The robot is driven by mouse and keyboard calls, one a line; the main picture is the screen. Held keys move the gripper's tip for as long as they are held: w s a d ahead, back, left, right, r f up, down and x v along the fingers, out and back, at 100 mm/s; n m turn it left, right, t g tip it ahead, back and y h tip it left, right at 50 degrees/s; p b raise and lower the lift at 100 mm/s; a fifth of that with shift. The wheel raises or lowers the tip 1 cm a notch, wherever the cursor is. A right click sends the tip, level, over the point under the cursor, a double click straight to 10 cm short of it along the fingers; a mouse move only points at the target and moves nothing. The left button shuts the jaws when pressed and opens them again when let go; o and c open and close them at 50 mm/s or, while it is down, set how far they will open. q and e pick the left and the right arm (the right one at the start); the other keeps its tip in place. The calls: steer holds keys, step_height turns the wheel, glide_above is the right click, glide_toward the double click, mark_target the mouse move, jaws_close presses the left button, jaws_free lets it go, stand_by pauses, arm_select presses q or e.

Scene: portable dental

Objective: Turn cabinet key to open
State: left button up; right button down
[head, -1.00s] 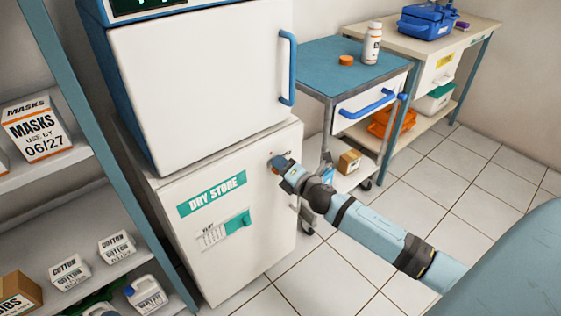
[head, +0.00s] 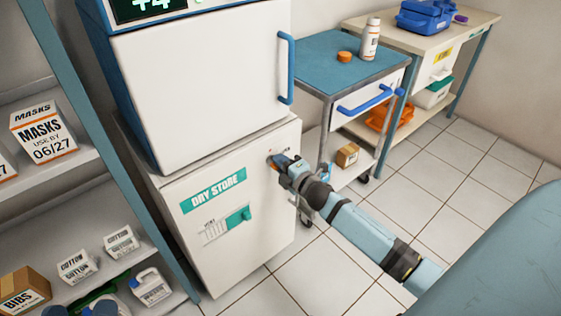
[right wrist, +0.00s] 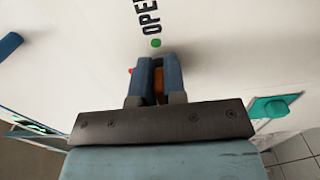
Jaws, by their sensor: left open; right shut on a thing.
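The white cabinet (head: 255,240) with a green "DRY STORE" label (head: 213,195) stands in the middle, below a blue-and-white upper unit. My right gripper (head: 277,161) is at the cabinet's upper right front. In the right wrist view my right gripper (right wrist: 156,75) is shut on an orange key (right wrist: 159,86), mostly hidden between its dark blue fingers. A green dot (right wrist: 155,43) beside the word "OPEN" (right wrist: 149,16) lies just beyond the fingertips, and a small red dot shows left of them. The cabinet front appears closed. My left gripper is not in view.
The upper unit (head: 205,85) has a blue handle (head: 286,68). A blue-topped cart (head: 320,60) stands close on the right, with a bottle (head: 370,38) on it. A shelf rack (head: 95,165) with boxes stands left. Tiled floor is open at the right.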

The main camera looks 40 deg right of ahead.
arm_select(q)
steer(key=shift+f, duration=0.15)
arm_select(e)
steer(key=c, duration=1.2)
jaws_free()
steer(key=shift+s, duration=0.45)
arm_select(q)
steer(key=f+g+y+p, duration=0.1)
steer(key=f, duration=0.1)
steer(key=a+f+g+y+p, duration=0.1)
steer(key=f, duration=0.1)
steer(key=shift+w+a+f, duration=0.2)
steer(key=shift+f, duration=0.05)
arm_select(e)
steer(key=s, duration=0.8)
steer(key=s+d, duration=0.1)
steer(key=s, duration=0.4)
arm_select(q)
steer(key=shift+r, duration=0.1)
arm_select(e)
steer(key=shift+w, duration=0.1)
